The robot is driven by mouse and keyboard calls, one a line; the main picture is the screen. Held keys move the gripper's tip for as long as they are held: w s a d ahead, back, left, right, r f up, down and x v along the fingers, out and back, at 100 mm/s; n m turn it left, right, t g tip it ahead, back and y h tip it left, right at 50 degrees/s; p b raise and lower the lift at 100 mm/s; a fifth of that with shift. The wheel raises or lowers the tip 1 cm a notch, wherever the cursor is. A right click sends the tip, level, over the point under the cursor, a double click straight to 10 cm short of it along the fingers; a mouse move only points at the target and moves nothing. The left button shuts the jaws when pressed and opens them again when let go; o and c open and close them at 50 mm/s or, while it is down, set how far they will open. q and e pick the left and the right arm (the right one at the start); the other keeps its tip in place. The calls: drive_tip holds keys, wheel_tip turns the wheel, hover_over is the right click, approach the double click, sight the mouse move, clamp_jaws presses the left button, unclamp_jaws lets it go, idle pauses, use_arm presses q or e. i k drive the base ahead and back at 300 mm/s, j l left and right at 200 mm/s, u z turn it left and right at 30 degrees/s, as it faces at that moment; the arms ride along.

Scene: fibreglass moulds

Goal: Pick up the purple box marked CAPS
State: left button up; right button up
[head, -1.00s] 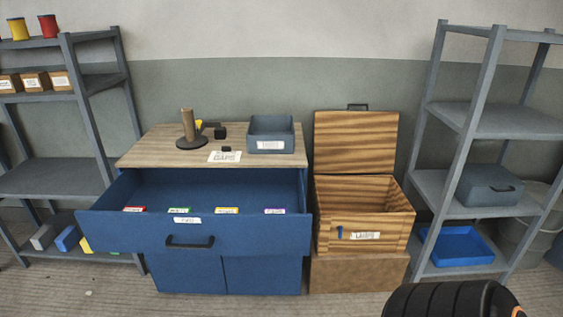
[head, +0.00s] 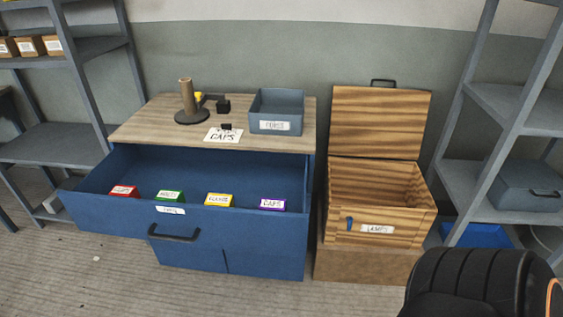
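The purple box marked CAPS (head: 272,204) sits at the right end of a row of small boxes inside the open blue drawer (head: 120,222), near its front wall. Beside it to the left are a yellow box (head: 219,200), a green box (head: 170,196) and a red box (head: 124,191). Only their upper parts show above the drawer front. A white card reading CAPS (head: 223,136) lies on the wooden cabinet top. Part of a black arm of mine shows at the lower right. Neither gripper is in view.
An open wooden chest (head: 378,214) stands right of the cabinet. Grey shelves (head: 512,105) stand at the right and left. The floor in front is clear.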

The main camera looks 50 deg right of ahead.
sight(266, 203)
drive_tip(key=l, duration=0.6)
drive_tip(key=i+l, duration=0.15)
drive_tip(key=l, duration=1.05)
drive_tip(key=i, duration=0.05)
